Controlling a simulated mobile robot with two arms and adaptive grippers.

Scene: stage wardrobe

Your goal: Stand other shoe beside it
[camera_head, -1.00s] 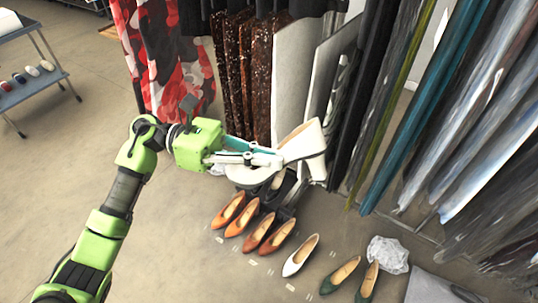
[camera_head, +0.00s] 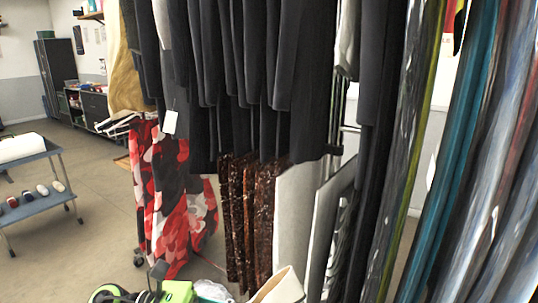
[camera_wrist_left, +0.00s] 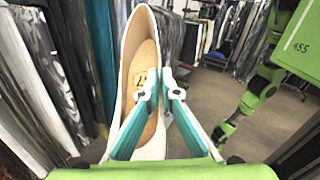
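In the head view only a cream-white part of the held shoe (camera_head: 281,288) shows at the bottom edge, and the gripper's fingertips are out of frame. The other white shoe and the floor row of shoes are outside the current views.
Dark garments (camera_head: 255,80) hang on a rail ahead. A red, black and pink patterned garment (camera_head: 170,205) hangs at left, and light panels (camera_head: 297,220) stand below. A grey cart (camera_head: 40,203) with small shoes stands far left. Open floor (camera_head: 95,250) lies between.

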